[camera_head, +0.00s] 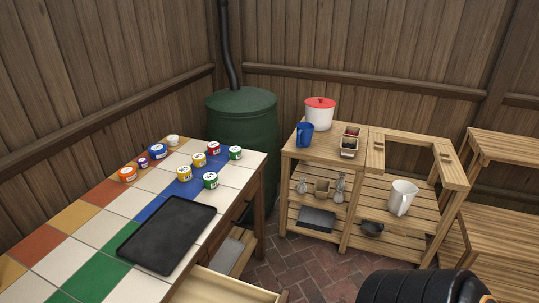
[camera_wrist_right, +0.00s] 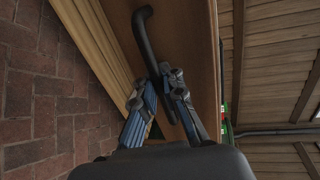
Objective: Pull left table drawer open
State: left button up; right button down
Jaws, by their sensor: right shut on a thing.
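A light-wood drawer (camera_head: 230,286) sticks out from under the tiled table (camera_head: 60,262) at the bottom of the head view, so it stands at least partly open. Its handle is outside that view. In the right wrist view the brown drawer front (camera_wrist_right: 185,45) carries a dark bar handle (camera_wrist_right: 143,32). My right gripper (camera_wrist_right: 164,82) is shut on this handle, its blue-and-grey fingers on either side of the bar. My left gripper is in neither view.
A black tray (camera_head: 166,234) and several small paint jars (camera_head: 184,172) stand on the tiled table. A dark green barrel (camera_head: 243,125) is behind it. A wooden shelf unit (camera_head: 362,160) with a white pitcher (camera_head: 402,197) stands right. Brick floor (camera_head: 300,265) lies between.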

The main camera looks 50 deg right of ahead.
jog(key=shift+w+d+r, duration=0.1)
jog(key=shift+w, duration=0.05)
jog(key=c, duration=1.7)
grip_release()
jog(key=shift+c, duration=0.2)
jog(key=v, duration=1.2)
